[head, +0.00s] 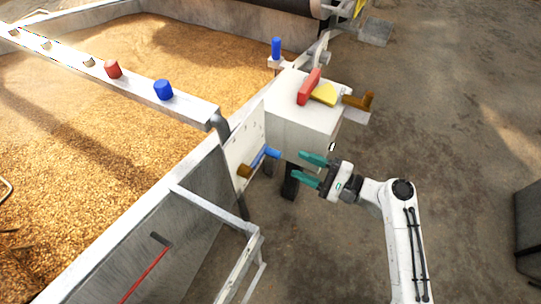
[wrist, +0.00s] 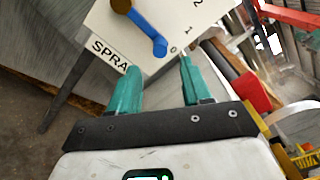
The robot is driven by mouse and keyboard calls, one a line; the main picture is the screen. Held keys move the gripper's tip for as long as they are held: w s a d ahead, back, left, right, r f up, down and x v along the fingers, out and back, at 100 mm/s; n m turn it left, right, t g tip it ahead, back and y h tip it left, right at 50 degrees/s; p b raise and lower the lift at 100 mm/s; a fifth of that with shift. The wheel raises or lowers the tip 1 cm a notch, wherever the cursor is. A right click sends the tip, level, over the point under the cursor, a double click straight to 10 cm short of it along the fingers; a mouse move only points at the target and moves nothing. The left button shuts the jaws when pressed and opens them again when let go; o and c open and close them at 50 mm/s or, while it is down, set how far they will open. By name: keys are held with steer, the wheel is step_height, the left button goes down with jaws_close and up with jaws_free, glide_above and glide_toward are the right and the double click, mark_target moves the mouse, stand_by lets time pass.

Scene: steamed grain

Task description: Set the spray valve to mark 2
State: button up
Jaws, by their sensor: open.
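The spray valve is a blue handle (head: 266,155) on a brown hub (head: 244,171), fixed to a white plate (head: 238,142) on the side of the grain bin. In the wrist view the plate (wrist: 103,40) reads "SPRA" and has marks 0, 1 and 2. The blue handle (wrist: 144,33) points from its hub (wrist: 121,6) toward mark 0 (wrist: 173,49). My gripper (head: 296,165) is open and empty, just right of the handle and apart from it in the head view. In the wrist view its teal fingertips (wrist: 160,65) lie either side of the handle's end.
A white box (head: 300,125) with a red handle (head: 309,87), yellow piece and brown lever (head: 358,101) stands just behind my gripper. A metal rail (head: 215,205) runs below the plate. Blue and red knobs (head: 163,90) sit on the bin's beam.

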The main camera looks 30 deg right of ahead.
mark_target(266, 150)
steer(key=b+x, duration=0.1)
steer(key=x, duration=0.9)
steer(key=shift+w+a, duration=0.2)
steer(key=shift+w, duration=0.05)
steer(key=shift+r, duration=0.15)
jaws_close()
